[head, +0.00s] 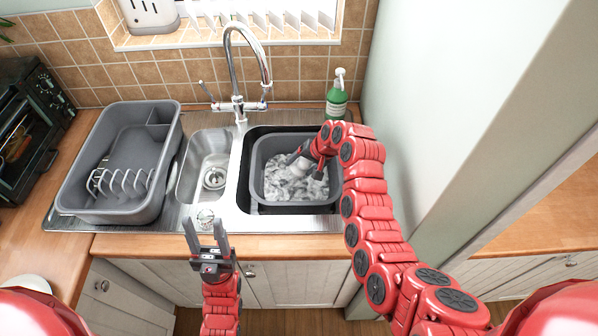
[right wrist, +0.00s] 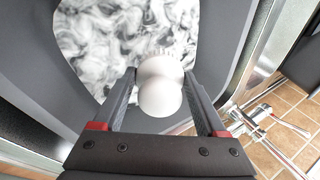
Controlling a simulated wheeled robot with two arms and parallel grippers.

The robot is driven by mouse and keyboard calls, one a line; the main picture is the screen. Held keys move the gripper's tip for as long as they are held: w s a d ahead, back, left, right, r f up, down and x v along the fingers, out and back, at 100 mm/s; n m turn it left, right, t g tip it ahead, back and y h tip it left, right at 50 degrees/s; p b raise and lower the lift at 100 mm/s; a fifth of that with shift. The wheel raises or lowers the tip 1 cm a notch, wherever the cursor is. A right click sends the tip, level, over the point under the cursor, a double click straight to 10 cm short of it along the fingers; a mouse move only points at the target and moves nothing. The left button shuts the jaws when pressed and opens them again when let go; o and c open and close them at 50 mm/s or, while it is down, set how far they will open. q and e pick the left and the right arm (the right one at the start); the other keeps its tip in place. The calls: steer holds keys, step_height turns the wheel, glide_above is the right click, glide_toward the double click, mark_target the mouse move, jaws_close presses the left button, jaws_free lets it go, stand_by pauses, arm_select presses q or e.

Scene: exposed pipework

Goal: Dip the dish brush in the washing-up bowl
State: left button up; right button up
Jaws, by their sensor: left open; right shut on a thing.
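The grey washing-up bowl (head: 258,158) sits in the large sink basin, filled with white, grey-streaked suds. It also shows in the right wrist view (right wrist: 225,50). My right gripper (head: 298,160) reaches over the bowl from its right side. In the right wrist view my right gripper (right wrist: 160,92) is shut on the dish brush (right wrist: 160,88), whose white rounded part lies between the fingers with bristles toward the suds. Whether the bristles touch the suds I cannot tell. My left gripper (head: 206,232) is open and empty in front of the counter's edge.
A chrome tap (head: 237,105) rises behind the sink. A grey dish rack (head: 118,205) stands at the left. A green soap bottle (head: 337,100) is at the back right, near the wall. A black oven (head: 30,130) is far left.

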mark_target(301, 158)
steer(key=shift+r+p, duration=1)
steer(key=shift+r, duration=3.5)
steer(key=shift+r+p, duration=0.6)
steer(key=shift+r, duration=1.4)
